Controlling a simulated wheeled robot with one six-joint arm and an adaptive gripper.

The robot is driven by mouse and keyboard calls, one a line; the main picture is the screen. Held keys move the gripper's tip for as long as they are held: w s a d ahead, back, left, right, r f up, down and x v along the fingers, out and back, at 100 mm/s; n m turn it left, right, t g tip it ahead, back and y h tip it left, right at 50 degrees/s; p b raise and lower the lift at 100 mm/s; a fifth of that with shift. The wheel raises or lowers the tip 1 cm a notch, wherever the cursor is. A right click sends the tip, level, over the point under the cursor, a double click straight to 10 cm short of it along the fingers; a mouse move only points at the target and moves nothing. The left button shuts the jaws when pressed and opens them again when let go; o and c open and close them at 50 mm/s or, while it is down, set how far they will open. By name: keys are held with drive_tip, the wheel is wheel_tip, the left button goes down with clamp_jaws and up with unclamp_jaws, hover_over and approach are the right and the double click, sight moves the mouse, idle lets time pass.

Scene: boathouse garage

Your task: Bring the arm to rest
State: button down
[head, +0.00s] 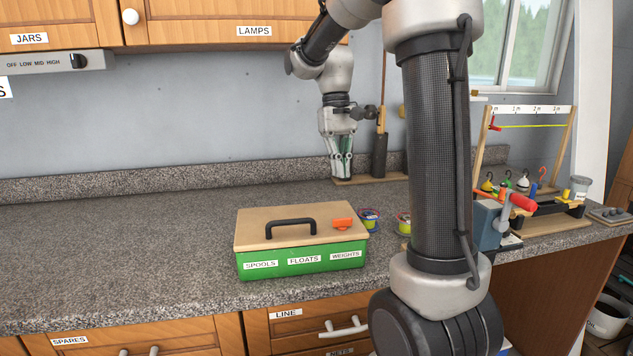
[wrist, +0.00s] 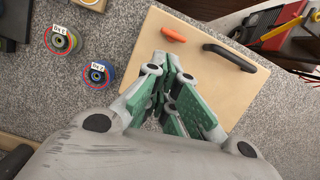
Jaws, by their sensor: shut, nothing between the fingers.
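My gripper (head: 342,172) hangs from my arm over the back of the counter in the head view, pointing down. Its green-padded fingers are together with nothing between them. In the wrist view my gripper (wrist: 172,78) shows with its fingers closed, the box lid beyond them. The box (head: 302,262) is green with a tan lid (head: 260,232), a black handle and an orange piece on top. The lid lies on the box. In the head view my gripper appears behind the box and above the counter, apart from it.
The granite counter (head: 120,240) is clear to the left. Two line spools (wrist: 97,73) lie beside the box. A vise (head: 490,222) and a wooden rack (head: 545,150) with hanging lures stand at the right. Upper cabinets (head: 190,20) overhang the counter.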

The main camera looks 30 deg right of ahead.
drive_tip(key=s+a+n+t, duration=0.1)
drive_tip(key=s+a+t, duration=0.1)
drive_tip(key=s, duration=0.7)
drive_tip(key=s+a+f+n+t, duration=0.1)
drive_tip(key=s+t, duration=0.4)
drive_tip(key=s, duration=0.4)
drive_tip(key=shift+s+a, duration=0.2)
drive_tip(key=shift+a, duration=0.2)
